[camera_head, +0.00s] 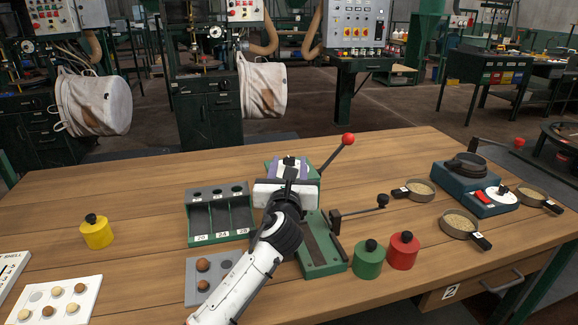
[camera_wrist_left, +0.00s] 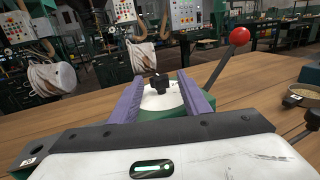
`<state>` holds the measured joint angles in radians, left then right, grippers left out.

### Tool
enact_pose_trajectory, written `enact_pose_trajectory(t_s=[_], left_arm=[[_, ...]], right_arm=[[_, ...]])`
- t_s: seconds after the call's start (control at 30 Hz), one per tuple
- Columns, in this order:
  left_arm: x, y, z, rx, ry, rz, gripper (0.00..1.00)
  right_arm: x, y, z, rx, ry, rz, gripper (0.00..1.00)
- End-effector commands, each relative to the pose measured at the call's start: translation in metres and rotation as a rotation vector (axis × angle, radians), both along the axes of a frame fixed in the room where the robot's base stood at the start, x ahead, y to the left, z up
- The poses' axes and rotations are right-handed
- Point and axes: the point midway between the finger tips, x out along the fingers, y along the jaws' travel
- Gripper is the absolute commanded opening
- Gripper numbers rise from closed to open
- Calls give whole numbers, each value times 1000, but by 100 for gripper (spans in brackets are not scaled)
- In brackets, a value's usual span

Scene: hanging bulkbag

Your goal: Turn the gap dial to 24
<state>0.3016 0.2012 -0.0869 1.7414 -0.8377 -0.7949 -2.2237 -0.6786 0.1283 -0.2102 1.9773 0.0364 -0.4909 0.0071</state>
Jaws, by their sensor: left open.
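The gap dial (camera_wrist_left: 172,101) is a pale disc with a black knob (camera_wrist_left: 159,84) on top of the green machine (camera_wrist_left: 195,130). In the head view, the machine's green base (camera_head: 322,258) runs toward the front, and my arm hides much of its middle. My left gripper (camera_head: 289,165) is over the machine's top, its purple fingers pointing away. In the left wrist view, the open fingers (camera_wrist_left: 158,82) stand on either side of the knob with a gap on both sides. The dial's numbers cannot be read. My right gripper is not in view.
A lever with a red ball (camera_head: 348,139) rises right of the dial. A black-knobbed crank (camera_head: 382,201) sticks out at the right. Green (camera_head: 368,262) and red (camera_head: 403,252) weights stand in front. A green sorting rack (camera_head: 190,226) is to the left.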

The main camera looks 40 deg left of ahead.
Motion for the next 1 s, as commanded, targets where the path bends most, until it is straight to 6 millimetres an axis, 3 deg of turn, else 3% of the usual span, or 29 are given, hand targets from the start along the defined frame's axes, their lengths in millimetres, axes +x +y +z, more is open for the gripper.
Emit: enact_pose_trajectory(t_s=[0.37,0.6,0.77,1.0], left_arm=[[5,3,0,-1,1,0,41],[5,3,0,-1,1,0,2],[5,4,1,0,1,-6,2],[3,6,4,6,6,-77,2]], right_arm=[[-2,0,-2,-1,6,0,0],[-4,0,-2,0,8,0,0],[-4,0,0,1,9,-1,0],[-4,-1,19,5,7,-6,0]])
